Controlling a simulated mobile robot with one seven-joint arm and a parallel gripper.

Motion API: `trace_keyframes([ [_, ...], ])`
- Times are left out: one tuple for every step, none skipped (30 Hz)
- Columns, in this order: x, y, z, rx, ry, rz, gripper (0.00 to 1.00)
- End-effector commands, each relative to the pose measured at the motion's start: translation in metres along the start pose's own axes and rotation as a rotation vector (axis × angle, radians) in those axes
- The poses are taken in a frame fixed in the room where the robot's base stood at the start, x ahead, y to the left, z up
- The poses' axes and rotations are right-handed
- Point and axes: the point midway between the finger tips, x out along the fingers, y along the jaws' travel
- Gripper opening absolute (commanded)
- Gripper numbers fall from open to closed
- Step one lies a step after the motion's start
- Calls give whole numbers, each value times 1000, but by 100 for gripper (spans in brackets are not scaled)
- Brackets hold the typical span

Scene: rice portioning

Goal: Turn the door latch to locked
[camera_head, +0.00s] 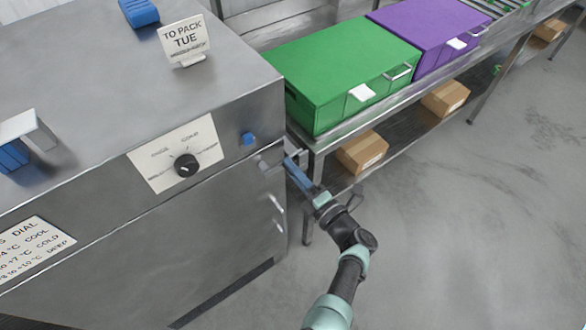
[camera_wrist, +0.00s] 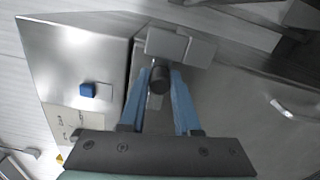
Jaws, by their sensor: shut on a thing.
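The door latch (camera_wrist: 180,45) is a grey block-like fitting with a dark round knob (camera_wrist: 159,80), seen at the top middle of the wrist view. My gripper (camera_wrist: 160,76) has its blue fingers on either side of the knob and is shut on it. In the head view my gripper (camera_head: 288,161) reaches the upper right edge of the steel cabinet's front (camera_head: 215,215). There the latch is small and mostly hidden by the fingers. I cannot tell from these views whether the latch stands at locked or unlocked.
The cabinet front carries a black dial (camera_head: 186,165) on a white plate and a small blue block (camera_head: 248,139). A green box (camera_head: 340,70) and a purple box (camera_head: 430,35) stand on a steel bench to the right. The floor (camera_head: 470,220) right of my arm is clear.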

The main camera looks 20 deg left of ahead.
Motion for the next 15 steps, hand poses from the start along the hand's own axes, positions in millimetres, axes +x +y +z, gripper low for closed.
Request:
trace_keyframes([
  [-2,-6,-1,1,-5,-14,0],
  [-2,-6,-1,2,-4,-15,0],
  [-2,-6,-1,2,-4,-15,0],
  [-2,-6,-1,2,-4,-15,0],
  [-2,-6,-1,2,-3,-15,0],
  [-2,-6,-1,2,-3,-15,0],
  [-2,-6,-2,2,-3,-15,0],
  [-2,-7,-2,2,-3,-15,0],
  [-2,-7,-2,2,-3,-15,0],
  [-2,-7,-2,2,-2,-16,0],
  [-2,-7,-2,1,-2,-16,0],
  [-2,-7,-2,1,-2,-16,35],
  [-2,-7,-2,2,-2,-16,40],
  [-2,-7,-2,2,-2,-16,45],
  [-2,-6,-2,2,-1,-15,53],
])
